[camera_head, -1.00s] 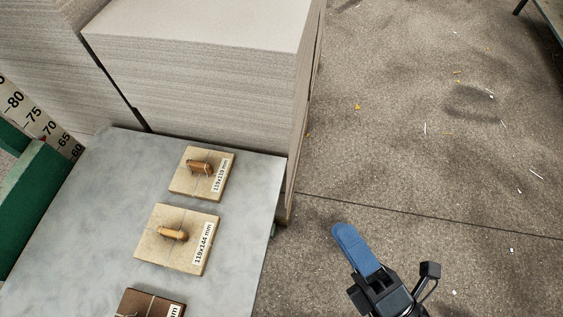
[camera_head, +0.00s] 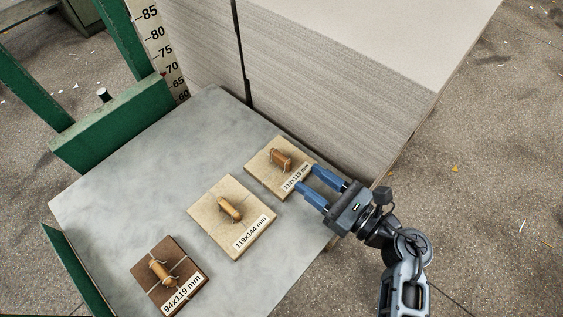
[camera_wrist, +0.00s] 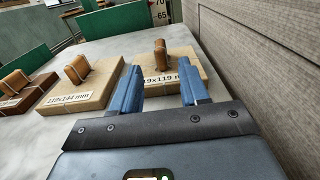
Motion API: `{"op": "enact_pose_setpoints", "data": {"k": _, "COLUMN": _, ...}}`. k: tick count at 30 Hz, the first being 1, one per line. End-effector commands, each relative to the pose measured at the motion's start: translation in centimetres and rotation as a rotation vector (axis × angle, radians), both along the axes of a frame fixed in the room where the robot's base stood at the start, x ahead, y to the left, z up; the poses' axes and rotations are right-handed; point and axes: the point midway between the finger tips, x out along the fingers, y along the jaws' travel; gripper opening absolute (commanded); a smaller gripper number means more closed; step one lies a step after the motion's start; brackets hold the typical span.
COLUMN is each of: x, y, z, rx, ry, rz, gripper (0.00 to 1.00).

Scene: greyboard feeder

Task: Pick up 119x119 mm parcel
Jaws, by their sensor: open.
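The 119x119 mm parcel (camera_head: 265,172) is a light tan square block with a brown wooden handle (camera_head: 281,159) on top and a white label at its front right edge. It lies flat at the far right of the grey table, close to the board stack. My gripper (camera_head: 305,182) is open and empty, with blue fingers at the parcel's label side. In the wrist view the parcel (camera_wrist: 186,66) lies ahead of the fingers (camera_wrist: 160,90), which partly cover its label. I cannot tell whether the fingers touch it.
The 119x144 mm parcel (camera_head: 213,213) and the dark brown 94x119 mm parcel (camera_head: 173,257) lie on the grey table (camera_head: 125,190), nearer and to the left. A tall greyboard stack (camera_head: 330,95) rises behind. Green frame parts (camera_head: 110,125) and a ruler (camera_head: 165,50) stand at left.

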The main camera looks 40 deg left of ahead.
Motion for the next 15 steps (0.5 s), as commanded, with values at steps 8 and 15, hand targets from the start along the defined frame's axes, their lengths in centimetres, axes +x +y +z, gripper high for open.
{"op": "enact_pose_setpoints", "data": {"k": 8, "x": 0.2, "y": 2.7, "z": 0.1, "rx": 0.001, "ry": 0.001, "rz": -0.001, "gripper": 0.45}}
{"op": "enact_pose_setpoints", "data": {"k": 15, "x": 0.4, "y": 5.7, "z": 0.3, "rx": 0.002, "ry": 0.002, "rz": 0.002, "gripper": 0.45}}
